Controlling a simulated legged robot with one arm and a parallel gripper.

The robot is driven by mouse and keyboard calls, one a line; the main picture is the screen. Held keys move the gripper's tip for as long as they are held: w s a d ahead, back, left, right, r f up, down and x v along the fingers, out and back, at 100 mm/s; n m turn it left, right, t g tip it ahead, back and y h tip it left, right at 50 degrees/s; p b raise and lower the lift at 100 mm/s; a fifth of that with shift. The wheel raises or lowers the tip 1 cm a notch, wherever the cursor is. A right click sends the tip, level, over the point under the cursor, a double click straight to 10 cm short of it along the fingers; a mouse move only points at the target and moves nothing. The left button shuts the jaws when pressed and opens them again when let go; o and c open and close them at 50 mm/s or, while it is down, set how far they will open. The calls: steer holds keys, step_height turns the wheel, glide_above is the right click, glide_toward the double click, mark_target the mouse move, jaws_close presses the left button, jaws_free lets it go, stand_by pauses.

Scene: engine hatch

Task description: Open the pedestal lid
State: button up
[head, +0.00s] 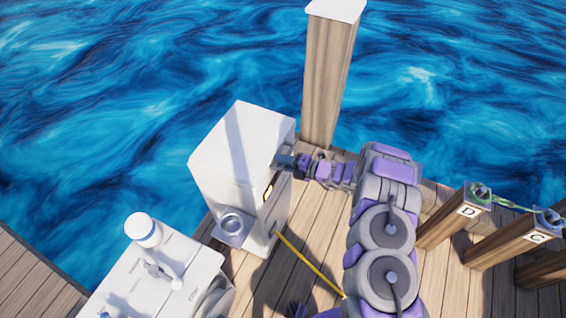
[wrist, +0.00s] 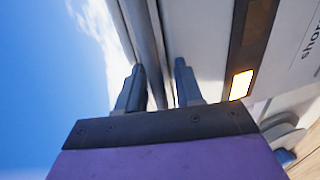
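The white pedestal (head: 222,185) stands at the dock's edge, its lid (head: 245,135) forming the sloped top. The lid looks shut. My gripper (head: 283,160) is at the pedestal's right side, close under the lid's edge. In the wrist view my gripper (wrist: 159,68) has its two fingers apart, pointing at the pedestal (wrist: 205,35). A grey edge of the pedestal runs behind and between the fingers. I cannot tell whether the fingertips touch it. A dark strip with a lit yellow-white light (wrist: 241,85) is right of the fingers.
A white box with a round cap (head: 143,229) stands at the lower left. A yellow cable (head: 308,263) runs from the pedestal's base across the planks. A tall wooden post (head: 328,85) rises behind. Posts marked D (head: 466,211) and C (head: 537,238) stand at right. Water surrounds the dock.

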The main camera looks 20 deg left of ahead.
steer(key=shift+d+r, duration=0.1)
steer(key=shift+d, duration=0.25)
steer(key=shift+a, duration=0.1)
jaws_close()
